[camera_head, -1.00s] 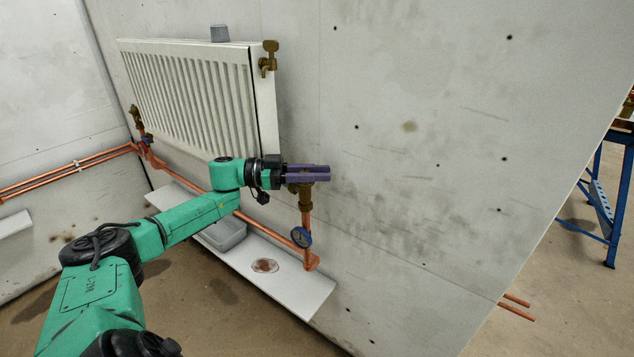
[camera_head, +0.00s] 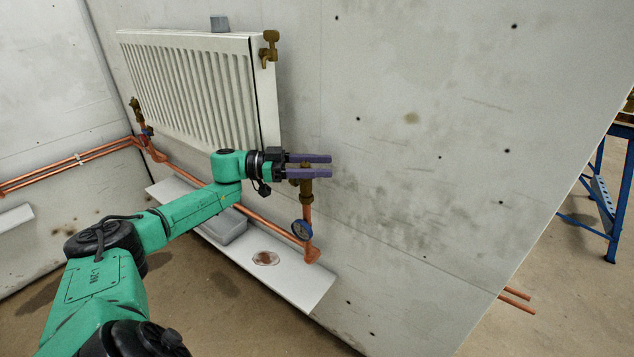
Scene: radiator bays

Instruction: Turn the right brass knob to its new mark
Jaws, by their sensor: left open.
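The right brass knob (camera_head: 307,166) tops a brass valve (camera_head: 307,185) on the vertical copper pipe, right of the radiator's lower right corner. My left gripper (camera_head: 330,166) has purple fingers reaching right at the knob's height. The fingers are open, with a gap between them. A little brass shows between and below them; the near finger hides much of the knob, so I cannot tell whether they touch it. No mark on the knob can be made out. My right gripper is out of view.
A white radiator (camera_head: 190,85) hangs on the grey wall with a brass tap (camera_head: 269,48) at its upper right. A white shelf (camera_head: 300,288) holds a grey tray (camera_head: 222,228). The wall to the right is clear.

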